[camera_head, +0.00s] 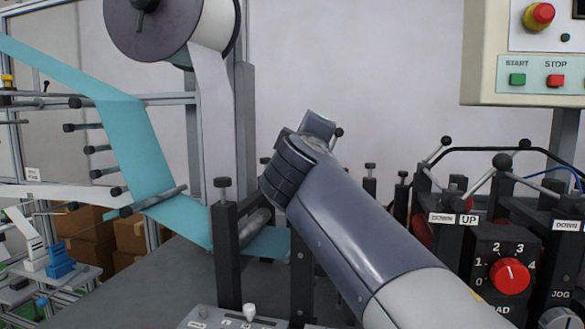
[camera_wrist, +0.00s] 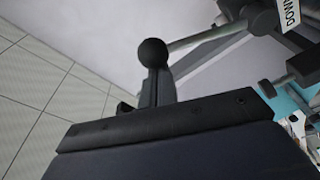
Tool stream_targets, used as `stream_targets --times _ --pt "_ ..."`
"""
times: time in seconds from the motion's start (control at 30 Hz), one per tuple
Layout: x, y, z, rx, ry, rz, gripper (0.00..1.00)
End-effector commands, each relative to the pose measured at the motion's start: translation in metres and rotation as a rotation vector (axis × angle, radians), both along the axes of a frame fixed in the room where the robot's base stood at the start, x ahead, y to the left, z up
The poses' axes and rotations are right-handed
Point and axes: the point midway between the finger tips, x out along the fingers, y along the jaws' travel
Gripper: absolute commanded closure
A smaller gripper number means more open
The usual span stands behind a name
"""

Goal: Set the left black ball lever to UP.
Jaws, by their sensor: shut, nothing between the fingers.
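In the wrist view, a black ball (camera_wrist: 152,52) sits on the end of a grey rod that runs to the upper right. A white label reading DOWN (camera_wrist: 289,14) is at the top right corner. My gripper (camera_wrist: 160,86) is shut and empty, its dark fingers just below the ball; whether they touch it I cannot tell. In the head view, my gripper (camera_head: 318,125) is at the end of my arm, its fingertips hidden. A black ball (camera_head: 339,132) shows just right of it. The lever's base is hidden behind my arm, so its setting is unclear.
More black ball levers (camera_head: 502,161) stand at the right, one unit labelled UP (camera_head: 468,220), above a red dial (camera_head: 510,276). A control box (camera_head: 525,60) hangs upper right. A blue web (camera_head: 140,150) and a roll (camera_head: 172,28) are at the left.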

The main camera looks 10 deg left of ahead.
Motion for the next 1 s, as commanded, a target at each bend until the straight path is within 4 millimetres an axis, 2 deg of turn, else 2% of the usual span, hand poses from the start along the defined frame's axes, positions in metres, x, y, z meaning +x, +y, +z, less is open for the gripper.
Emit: stream_targets --times 0.03,0.4,1.0 --pt "0.0 -0.005 -0.008 0.036 -0.004 -0.003 1.0" --pt "-0.002 -0.024 -0.011 0.24 -0.019 -0.001 1.0" --pt "-0.002 -0.029 -0.01 0.292 -0.022 0.0 1.0"
